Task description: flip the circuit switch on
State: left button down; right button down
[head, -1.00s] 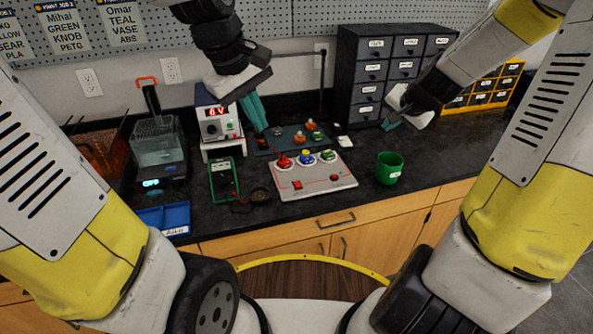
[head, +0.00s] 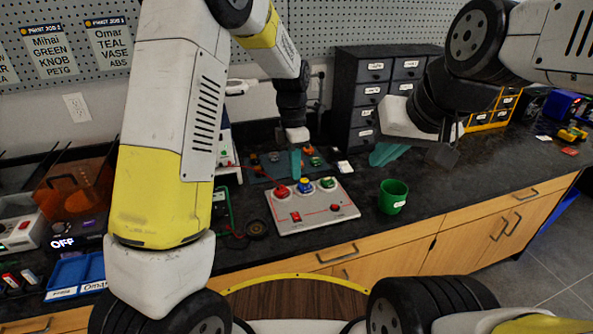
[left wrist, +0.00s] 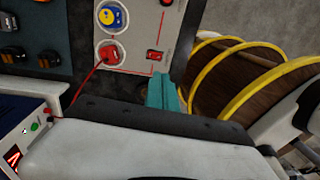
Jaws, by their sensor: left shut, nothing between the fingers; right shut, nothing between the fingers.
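A light grey circuit board (head: 318,222) lies on the dark counter. It carries a small red switch (head: 296,217) near its front left, which also shows in the left wrist view (left wrist: 154,56). Red, blue and green round terminals run along its back. My left gripper (head: 295,162) has shut teal fingers pointing down at the board's back edge, behind the blue terminal. In the left wrist view its fingers (left wrist: 165,92) appear just below the red switch, with nothing between them. My right gripper (head: 385,155) is shut and empty, behind the green cup. The switch's exact position is too small to tell.
A green cup (head: 392,197) stands right of the board. A dark mat (head: 258,165) with small parts lies behind it. A red wire runs from the red terminal towards the power supply (left wrist: 22,140). Dark drawers (head: 347,85) stand at the back.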

aim_at(298, 218)
dwell(0.3)
pick_arm(q)
jog(key=f, duration=0.4)
jog(key=s+f, duration=0.1)
jog(key=f, duration=0.9)
jog(key=shift+s+d, duration=0.3)
